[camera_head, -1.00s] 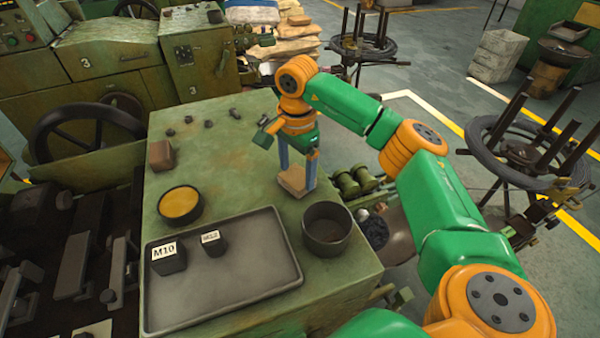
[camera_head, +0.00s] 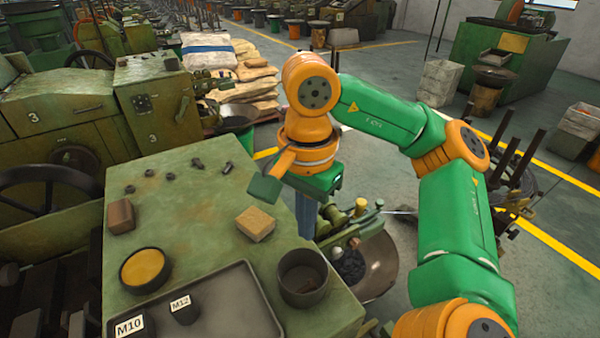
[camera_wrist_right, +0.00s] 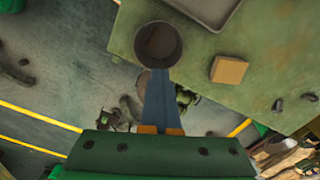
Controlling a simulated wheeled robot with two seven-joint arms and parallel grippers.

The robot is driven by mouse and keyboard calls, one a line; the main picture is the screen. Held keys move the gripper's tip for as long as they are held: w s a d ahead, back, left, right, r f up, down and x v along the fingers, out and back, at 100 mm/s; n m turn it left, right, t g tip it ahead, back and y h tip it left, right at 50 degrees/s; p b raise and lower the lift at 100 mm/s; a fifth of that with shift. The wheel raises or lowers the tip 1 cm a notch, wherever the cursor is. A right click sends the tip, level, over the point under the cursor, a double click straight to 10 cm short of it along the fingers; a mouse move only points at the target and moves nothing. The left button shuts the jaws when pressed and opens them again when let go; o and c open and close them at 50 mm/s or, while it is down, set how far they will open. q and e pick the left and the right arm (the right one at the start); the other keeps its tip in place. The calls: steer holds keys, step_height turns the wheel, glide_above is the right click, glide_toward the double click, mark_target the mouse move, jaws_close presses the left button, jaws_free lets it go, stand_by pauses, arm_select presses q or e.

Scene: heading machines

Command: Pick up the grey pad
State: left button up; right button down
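No plainly grey pad shows. A tan, pad-like block (camera_head: 255,224) lies flat on the green machine top (camera_head: 200,225), behind the dark round pot; it also shows in the right wrist view (camera_wrist_right: 229,70). A reddish-brown block (camera_head: 121,215) stands at the left of the top. My right gripper (camera_head: 307,222) points down just right of the tan block, near the top's right edge, apart from the block. In the right wrist view its blue fingers (camera_wrist_right: 160,85) lie together with nothing between them. Their tips are partly hidden in the head view. My left gripper is out of view.
The dark pot (camera_head: 302,278) stands close in front of my right fingers. A grey tray (camera_head: 235,312) holds blocks marked M10 and M12. A yellow-filled bowl (camera_head: 145,269) and several small bolts are on the left and back. A metal basin (camera_head: 375,268) is off the right edge.

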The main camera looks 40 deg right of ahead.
steer(key=shift+c, duration=1.6)
jaws_free()
